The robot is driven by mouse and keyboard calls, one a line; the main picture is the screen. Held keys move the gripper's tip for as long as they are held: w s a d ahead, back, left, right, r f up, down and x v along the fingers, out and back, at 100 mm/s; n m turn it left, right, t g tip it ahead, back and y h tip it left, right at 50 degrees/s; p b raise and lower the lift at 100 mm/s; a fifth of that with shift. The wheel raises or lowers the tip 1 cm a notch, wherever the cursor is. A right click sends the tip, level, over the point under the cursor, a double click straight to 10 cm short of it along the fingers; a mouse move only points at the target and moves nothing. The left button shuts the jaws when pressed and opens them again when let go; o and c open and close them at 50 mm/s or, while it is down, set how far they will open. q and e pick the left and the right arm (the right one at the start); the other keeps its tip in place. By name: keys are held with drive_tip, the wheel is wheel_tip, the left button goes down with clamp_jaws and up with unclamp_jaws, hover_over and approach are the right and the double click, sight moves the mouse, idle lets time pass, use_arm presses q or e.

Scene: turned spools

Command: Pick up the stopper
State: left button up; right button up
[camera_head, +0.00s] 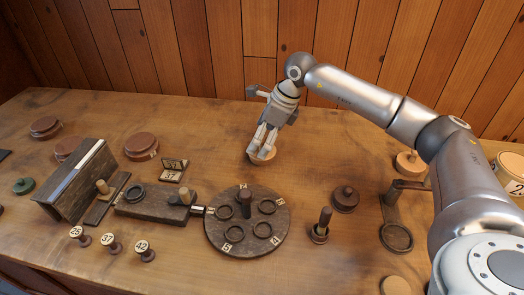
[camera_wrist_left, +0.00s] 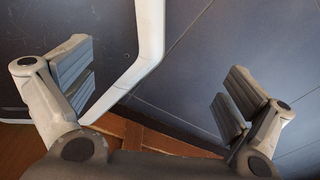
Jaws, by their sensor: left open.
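No piece is marked plainly as the stopper. A small round light-wood piece (camera_head: 263,157) stands on the table below my right gripper (camera_head: 263,147), which comes in from the right and points down. The fingertips are at or just above its top and partly hide it; I cannot tell whether they touch or grip it. Another light-wood piece with a knob (camera_head: 409,162) is at the right, and a dark knobbed piece (camera_head: 345,199) is right of the disc. My left gripper (camera_wrist_left: 160,88) shows only in the left wrist view, its fingers wide apart and nothing between them.
A dark round disc (camera_head: 222,236) with rings and a central post is mid-table. Left of it are a slide block (camera_head: 150,208), a slanted block (camera_head: 75,180) and several numbered spools (camera_head: 111,243). A dark bracket (camera_head: 391,212) is at right. The back middle is mostly clear.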

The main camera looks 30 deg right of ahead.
drive_tip(key=p+x, duration=0.1)
drive_tip(key=x, duration=0.3)
drive_tip(key=shift+d+f, duration=0.1)
drive_tip(key=shift+f, duration=0.2)
drive_tip(key=c, duration=1.2)
drive_tip(key=shift+o, duration=0.2)
drive_tip(key=shift+r, duration=0.1)
